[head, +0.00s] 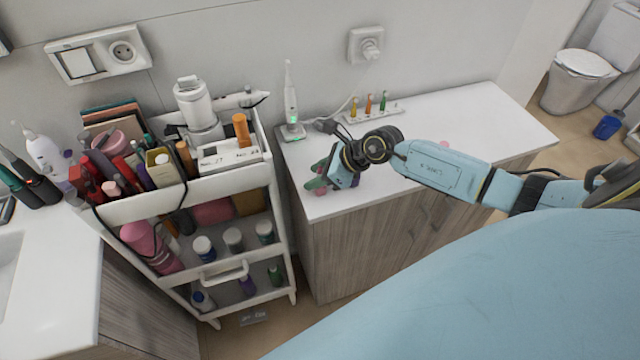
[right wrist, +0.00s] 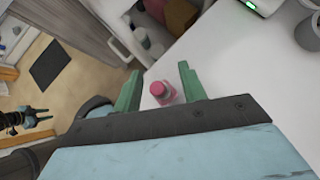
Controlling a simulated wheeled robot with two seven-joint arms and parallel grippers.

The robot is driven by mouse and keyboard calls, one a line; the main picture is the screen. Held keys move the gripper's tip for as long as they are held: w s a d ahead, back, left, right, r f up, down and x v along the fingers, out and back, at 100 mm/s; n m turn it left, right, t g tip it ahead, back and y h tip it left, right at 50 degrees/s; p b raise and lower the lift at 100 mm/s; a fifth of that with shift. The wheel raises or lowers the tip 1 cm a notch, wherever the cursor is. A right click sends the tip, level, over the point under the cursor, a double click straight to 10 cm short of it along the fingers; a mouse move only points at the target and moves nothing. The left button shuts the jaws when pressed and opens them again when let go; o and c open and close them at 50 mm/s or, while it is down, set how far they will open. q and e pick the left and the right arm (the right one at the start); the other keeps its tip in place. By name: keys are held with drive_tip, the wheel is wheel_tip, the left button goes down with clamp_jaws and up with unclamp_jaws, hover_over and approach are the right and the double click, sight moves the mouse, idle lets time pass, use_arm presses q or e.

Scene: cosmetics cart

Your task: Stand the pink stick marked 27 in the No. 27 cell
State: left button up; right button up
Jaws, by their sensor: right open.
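The pink stick (right wrist: 158,92) stands on the white counter in the right wrist view, between the open green fingers of my right gripper (right wrist: 161,75); no grip on it shows. Its number cannot be read. In the head view, my right gripper (head: 320,178) is low over the counter's left end and mostly hides the stick. The white holder (head: 230,155) sits on the cart's top; its left label seems to read No. 27. An orange stick (head: 241,130) stands in its right-hand cell. My left gripper (right wrist: 38,119) seems to show small at the left of the right wrist view.
The cart's top (head: 140,207) is crowded with bottles and tubes left of the holder, and a white device (head: 197,105) stands behind it. A white electric toothbrush (head: 290,100) and a rack of small coloured heads (head: 372,112) are behind my gripper.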

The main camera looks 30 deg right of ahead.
drive_tip(key=shift+w+a+f, duration=0.2)
drive_tip(key=shift+f, duration=0.05)
clamp_jaws()
